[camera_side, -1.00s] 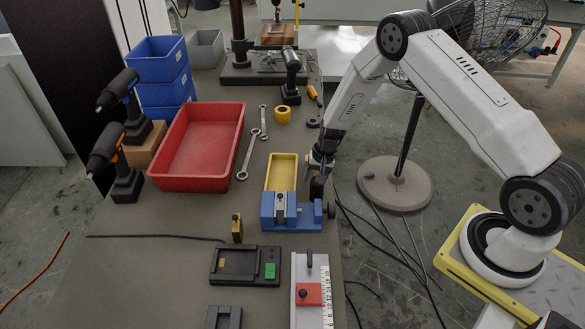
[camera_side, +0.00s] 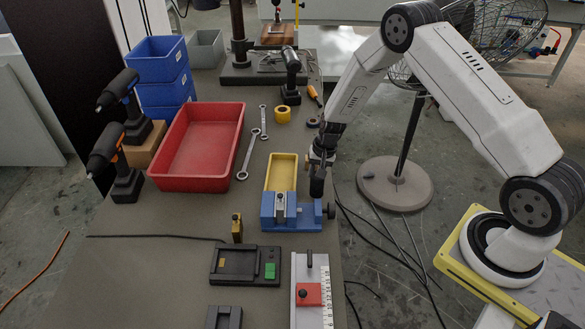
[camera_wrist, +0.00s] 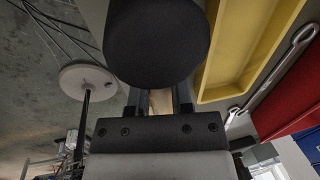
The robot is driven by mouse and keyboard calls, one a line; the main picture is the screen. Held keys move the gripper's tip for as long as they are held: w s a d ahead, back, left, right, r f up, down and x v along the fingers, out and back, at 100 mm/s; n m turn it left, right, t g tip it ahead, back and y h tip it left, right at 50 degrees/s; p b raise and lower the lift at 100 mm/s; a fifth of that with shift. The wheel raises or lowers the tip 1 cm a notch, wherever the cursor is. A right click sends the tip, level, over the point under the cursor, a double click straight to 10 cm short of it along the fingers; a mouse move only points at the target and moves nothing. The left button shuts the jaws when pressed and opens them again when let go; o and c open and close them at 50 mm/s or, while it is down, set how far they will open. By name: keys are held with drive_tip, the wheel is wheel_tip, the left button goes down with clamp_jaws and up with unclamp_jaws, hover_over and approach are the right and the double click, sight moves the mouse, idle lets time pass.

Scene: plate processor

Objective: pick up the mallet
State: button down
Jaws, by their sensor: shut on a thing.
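The mallet has a dark, rounded head (camera_wrist: 157,45) that fills the top middle of the wrist view. A strip of its light wooden handle (camera_wrist: 160,104) shows between the two dark fingers of my gripper (camera_wrist: 162,97). The gripper is shut on the handle, behind the head. In the side view my gripper (camera_side: 321,158) is at the table's right edge, just right of the yellow tray. The dark mallet head (camera_side: 317,186) hangs below it, close to the blue vise. The rest of the handle is hidden by the gripper.
The yellow tray (camera_side: 281,158) and blue vise (camera_side: 291,223) stand just left of the mallet. A red bin (camera_side: 198,186), wrenches (camera_side: 249,155), yellow tape (camera_side: 283,114) and drills are farther left and back.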

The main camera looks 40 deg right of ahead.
drive_tip(key=s+a+r, duration=0.2)
drive_tip(key=s+r, duration=0.9)
drive_tip(key=s, duration=0.2)
drive_tip(key=shift+s, duration=0.4)
drive_tip(key=shift+w, duration=0.15)
idle(0.3)
drive_tip(key=w+a+r+n, duration=0.2)
drive_tip(key=w+a+n, duration=0.1)
drive_tip(key=w+a, duration=0.3)
drive_tip(key=w+a+r+n+g, duration=0.1)
drive_tip(key=w+a+r+n, duration=0.1)
drive_tip(key=w+a, duration=0.4)
drive_tip(key=shift+w+a+n+y, duration=0.3)
drive_tip(key=shift+w+a+n, duration=0.15)
drive_tip(key=shift+w, duration=1.85)
drive_tip(key=shift+f, duration=0.3)
